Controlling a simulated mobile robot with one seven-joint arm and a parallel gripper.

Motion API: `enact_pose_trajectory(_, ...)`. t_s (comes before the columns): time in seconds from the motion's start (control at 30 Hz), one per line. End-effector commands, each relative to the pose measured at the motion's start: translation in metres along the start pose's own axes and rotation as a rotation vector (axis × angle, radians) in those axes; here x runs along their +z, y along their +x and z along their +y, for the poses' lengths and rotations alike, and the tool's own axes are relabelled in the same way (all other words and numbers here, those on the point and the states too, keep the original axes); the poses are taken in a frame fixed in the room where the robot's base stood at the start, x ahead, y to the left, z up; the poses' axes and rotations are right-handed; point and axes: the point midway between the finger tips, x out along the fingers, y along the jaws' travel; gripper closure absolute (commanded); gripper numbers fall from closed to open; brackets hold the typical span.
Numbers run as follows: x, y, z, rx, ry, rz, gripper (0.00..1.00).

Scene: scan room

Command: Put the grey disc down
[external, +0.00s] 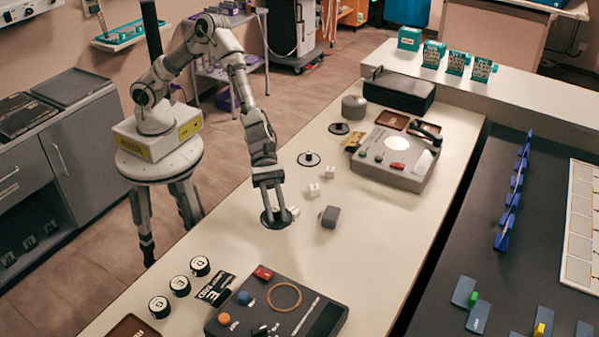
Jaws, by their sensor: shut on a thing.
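My gripper (276,214) points down over the middle of the white table (376,233), near its left edge. It is shut on a dark grey disc (265,221), which shows around and behind the fingertips. The disc is at or just above the table top; I cannot tell if it touches. Two similar dark discs with small knobs lie farther back, one (308,159) near the arm and one (338,128) beside a grey round pot.
Small white cubes (314,190) and a grey block (330,216) stand close right of my gripper. A grey device (396,158) stands behind, a dark panel (277,305) in front. Black-and-white round pieces (180,286) lie front left. Table between block and dark bench is clear.

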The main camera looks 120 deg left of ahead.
Motion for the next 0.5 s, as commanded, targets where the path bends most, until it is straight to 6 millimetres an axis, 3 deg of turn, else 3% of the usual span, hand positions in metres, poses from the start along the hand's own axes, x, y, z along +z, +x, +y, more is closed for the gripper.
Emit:
enact_pose_trajectory(0.1, 0.002, 0.015, -0.024, -0.01, 0.004, 0.001, 1.0)
enact_pose_trajectory(0.27, 0.002, 0.025, -0.039, -0.013, 0.006, -0.001, 1.0)
enact_pose_trajectory(0.37, -0.003, 0.028, -0.032, -0.012, 0.003, 0.0, 1.0)
enact_pose_trajectory(0.5, -0.017, 0.033, -0.007, -0.01, -0.001, -0.001, 1.0)
